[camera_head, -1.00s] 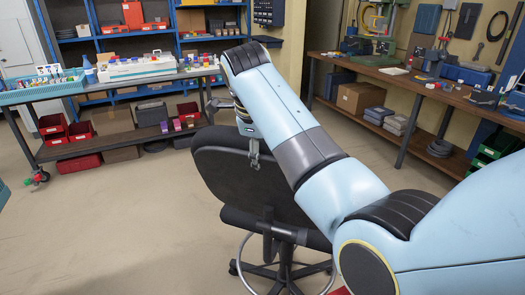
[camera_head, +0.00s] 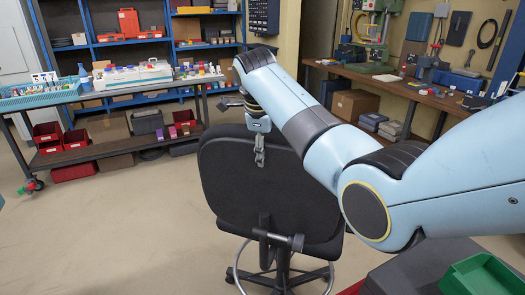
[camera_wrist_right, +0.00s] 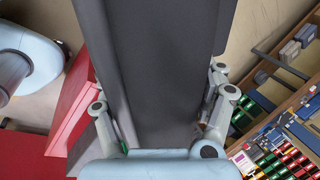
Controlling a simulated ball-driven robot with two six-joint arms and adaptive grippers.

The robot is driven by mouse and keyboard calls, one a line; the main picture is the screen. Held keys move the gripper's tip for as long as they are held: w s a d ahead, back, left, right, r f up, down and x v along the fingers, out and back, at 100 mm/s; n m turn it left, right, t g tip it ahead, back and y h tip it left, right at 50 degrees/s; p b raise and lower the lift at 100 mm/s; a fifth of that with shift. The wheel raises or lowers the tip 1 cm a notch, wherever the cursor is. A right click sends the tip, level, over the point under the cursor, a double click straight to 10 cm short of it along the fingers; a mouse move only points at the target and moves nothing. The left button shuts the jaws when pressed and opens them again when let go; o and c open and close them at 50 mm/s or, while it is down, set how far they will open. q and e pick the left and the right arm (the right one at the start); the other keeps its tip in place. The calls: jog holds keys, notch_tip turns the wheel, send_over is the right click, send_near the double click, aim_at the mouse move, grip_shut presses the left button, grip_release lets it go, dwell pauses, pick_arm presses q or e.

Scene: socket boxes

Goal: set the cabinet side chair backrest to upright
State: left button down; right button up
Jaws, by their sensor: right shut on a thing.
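The black chair (camera_head: 240,195) stands on the floor in the middle of the head view, its backrest facing me and looking near upright. A post and a lever bar show below the backrest, above a foot ring and star base. My right gripper (camera_head: 260,157) reaches down over the top edge of the backrest. In the right wrist view its two fingers (camera_wrist_right: 158,112) lie on either side of the dark backrest (camera_wrist_right: 170,60), shut on it. My left gripper is out of view.
A bench (camera_head: 112,148) with trays and red bins stands at the back left. A wooden workbench (camera_head: 410,92) runs along the right wall. A green bin (camera_head: 485,275) is at the lower right. Floor left of the chair is clear.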

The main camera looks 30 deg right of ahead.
jog(key=shift+d, duration=0.4)
jog(key=o, duration=1.3)
jog(key=shift+w, duration=0.1)
jog(key=shift+w+d+f, duration=0.15)
jog(key=shift+d+f, duration=0.05)
jog(key=shift+a, duration=0.1)
jog(key=shift+a+r, duration=0.1)
jog(key=shift+r, duration=0.05)
jog(key=v, duration=1.1)
jog(key=shift+s+a+r, duration=0.15)
jog(key=shift+s+r, duration=0.15)
jog(key=shift+r, duration=0.05)
